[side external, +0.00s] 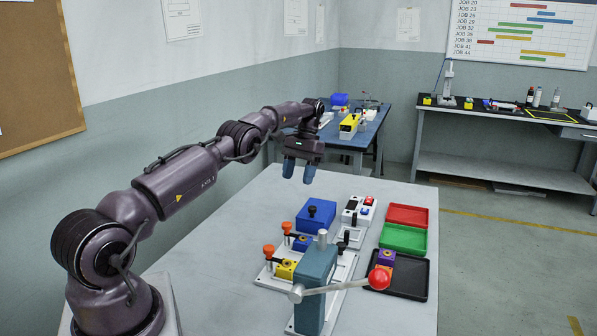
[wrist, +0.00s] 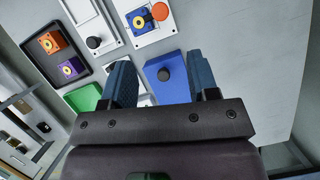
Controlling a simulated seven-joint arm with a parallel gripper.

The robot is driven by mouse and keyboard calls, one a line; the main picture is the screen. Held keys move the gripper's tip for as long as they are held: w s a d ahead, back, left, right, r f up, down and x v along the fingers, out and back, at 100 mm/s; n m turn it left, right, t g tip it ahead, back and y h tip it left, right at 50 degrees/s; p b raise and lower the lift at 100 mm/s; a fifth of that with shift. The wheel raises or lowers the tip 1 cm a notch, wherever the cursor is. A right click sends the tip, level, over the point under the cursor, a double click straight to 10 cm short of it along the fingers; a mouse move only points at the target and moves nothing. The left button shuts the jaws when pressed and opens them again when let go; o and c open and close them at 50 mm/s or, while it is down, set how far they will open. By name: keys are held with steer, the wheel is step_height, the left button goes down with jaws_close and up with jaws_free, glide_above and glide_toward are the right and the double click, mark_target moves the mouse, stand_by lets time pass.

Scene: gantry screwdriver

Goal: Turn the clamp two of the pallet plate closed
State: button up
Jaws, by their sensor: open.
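The white pallet plate (side external: 263,281) lies on the grey table, partly hidden behind the teal post. Two orange-topped clamps stand on it: a farther one (side external: 286,227) beside a blue block (side external: 302,243), and a nearer one (side external: 268,250) beside a yellow block (side external: 287,269). Which is clamp two I cannot tell. The wrist view shows one orange clamp knob (wrist: 160,11) at the top, beside the blue block (wrist: 140,20). My gripper (side external: 298,172) is open and empty, above the table's far part, apart from the plate. Its blue fingers also show in the wrist view (wrist: 162,84).
A blue box (side external: 316,215) with a black knob stands behind the plate. A teal post (side external: 315,289) with a red-ball lever (side external: 379,278) stands in front. Red (side external: 408,214), green (side external: 403,239) and black (side external: 414,281) trays lie right. The table's left side is clear.

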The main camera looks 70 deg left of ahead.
steer(key=shift+r, duration=0.3)
steer(key=shift+w+a, duration=0.1)
stand_by(0.3)
steer(key=s+d+r+m+t+y, duration=0.1)
steer(key=s+d+r+t, duration=0.15)
steer(key=d+r, duration=0.5)
steer(key=s+d+r+m+t+y, duration=0.1)
steer(key=s+d+r, duration=0.25)
steer(key=d, duration=0.65)
steer(key=s+d+r+m+t, duration=0.2)
steer(key=s+d, duration=0.5)
steer(key=s, duration=0.1)
steer(key=s+d+r+m+t, duration=0.2)
steer(key=s+d+r+t, duration=0.1)
steer(key=s+d, duration=0.5)
steer(key=shift+s+r+m+t, duration=0.2)
steer(key=shift+s+m+t, duration=0.15)
steer(key=shift+s, duration=0.2)
